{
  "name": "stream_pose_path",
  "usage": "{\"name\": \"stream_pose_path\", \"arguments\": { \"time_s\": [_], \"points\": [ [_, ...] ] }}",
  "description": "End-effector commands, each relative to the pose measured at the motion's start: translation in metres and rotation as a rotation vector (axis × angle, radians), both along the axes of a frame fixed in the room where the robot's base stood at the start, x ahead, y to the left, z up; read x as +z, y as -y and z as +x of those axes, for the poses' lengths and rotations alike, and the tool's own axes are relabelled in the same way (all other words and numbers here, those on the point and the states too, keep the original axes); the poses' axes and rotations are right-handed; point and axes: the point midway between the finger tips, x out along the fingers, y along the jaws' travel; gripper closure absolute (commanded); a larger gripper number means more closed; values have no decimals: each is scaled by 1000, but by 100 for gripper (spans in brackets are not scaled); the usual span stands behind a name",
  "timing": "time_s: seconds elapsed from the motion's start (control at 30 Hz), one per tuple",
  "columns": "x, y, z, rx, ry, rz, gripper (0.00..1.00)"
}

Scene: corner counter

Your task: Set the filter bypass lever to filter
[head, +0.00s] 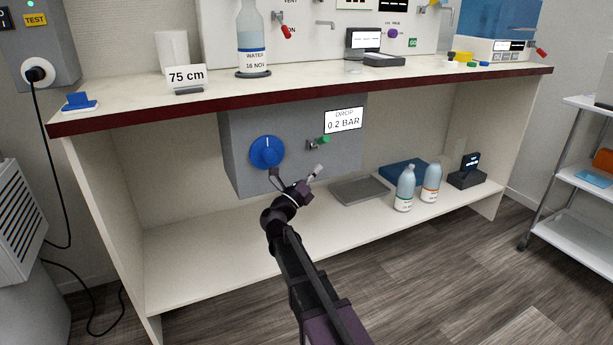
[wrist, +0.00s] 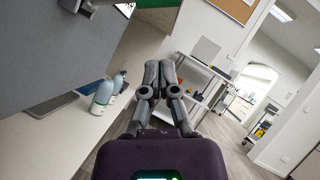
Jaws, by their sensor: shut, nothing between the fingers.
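A small lever with a green handle (head: 324,139) sits on a metal fitting (head: 312,146) on the front of the grey box under the counter. The handle points to the right and slightly up, below a display (head: 343,120) reading "DROP 0.2 BAR". In the wrist view the green handle (wrist: 156,3) is cut off by the top edge, with the metal fitting (wrist: 78,5) at the upper left. My gripper (head: 319,168) is just below the lever, pointing right and slightly up. In the wrist view its fingers (wrist: 160,68) are together and empty, apart from the handle. No filter or bypass marking is readable.
A round blue knob (head: 266,152) is on the same box, left of the lever. Two bottles (head: 405,188) (head: 431,182), a grey tray (head: 359,190) and a dark device (head: 467,178) stand on the lower shelf. The counter edge (head: 300,100) overhangs the box.

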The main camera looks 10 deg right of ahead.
Motion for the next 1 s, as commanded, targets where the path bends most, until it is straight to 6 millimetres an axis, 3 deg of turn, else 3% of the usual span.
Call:
{"name": "stream_pose_path", "arguments": {
  "time_s": [0.13, 0.5, 1.0],
  "points": [
    [15, 17, 14, -2, 1, 0, 100],
    [38, 15, 29, 0, 1, 0, 100],
    [43, 16, 33, -1, 0, 1, 100]
  ]
}}
